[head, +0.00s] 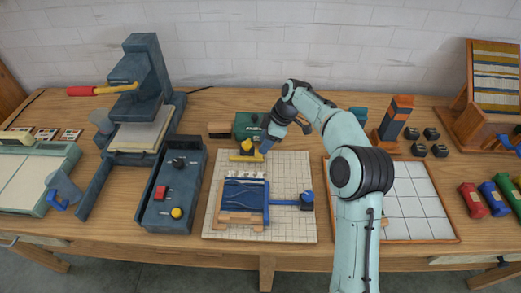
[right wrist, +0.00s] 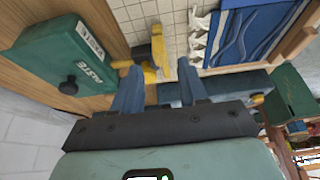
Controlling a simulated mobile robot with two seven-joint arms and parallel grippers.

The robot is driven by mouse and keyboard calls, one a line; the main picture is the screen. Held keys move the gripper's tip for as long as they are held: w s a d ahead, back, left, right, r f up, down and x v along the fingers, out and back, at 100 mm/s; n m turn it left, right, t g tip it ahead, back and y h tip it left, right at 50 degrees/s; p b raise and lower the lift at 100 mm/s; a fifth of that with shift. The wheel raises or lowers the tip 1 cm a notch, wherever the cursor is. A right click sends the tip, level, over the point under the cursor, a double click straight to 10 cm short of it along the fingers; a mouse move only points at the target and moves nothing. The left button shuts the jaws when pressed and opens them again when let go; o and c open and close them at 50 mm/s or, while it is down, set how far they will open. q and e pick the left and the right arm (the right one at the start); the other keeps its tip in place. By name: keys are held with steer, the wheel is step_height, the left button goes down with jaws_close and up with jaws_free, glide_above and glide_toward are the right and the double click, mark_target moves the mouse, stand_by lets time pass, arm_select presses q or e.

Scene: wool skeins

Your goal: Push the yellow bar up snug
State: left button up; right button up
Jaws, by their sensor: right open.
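The yellow bar (head: 246,156), with a raised knob, lies near the back edge of the white gridded board (head: 295,175). A strip of board separates it from the white pieces (head: 245,175) along the back of the blue wavy-patterned panel (head: 243,193). My right gripper (head: 268,147) is open at the bar's right end in the head view. In the right wrist view the yellow bar (right wrist: 157,42) shows beyond and between the open fingertips (right wrist: 158,68). Contact cannot be told. My left gripper is not in view.
A green box (head: 247,124) stands just behind the bar. A wooden piece (head: 238,219) lies before the panel, and a blue clamp (head: 306,200) is at its right. A dark control box (head: 172,188) stands left of the board. The board's right back area is clear.

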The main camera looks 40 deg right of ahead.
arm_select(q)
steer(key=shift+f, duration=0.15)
arm_select(e)
steer(key=shift+x, duration=2.05)
jaws_close()
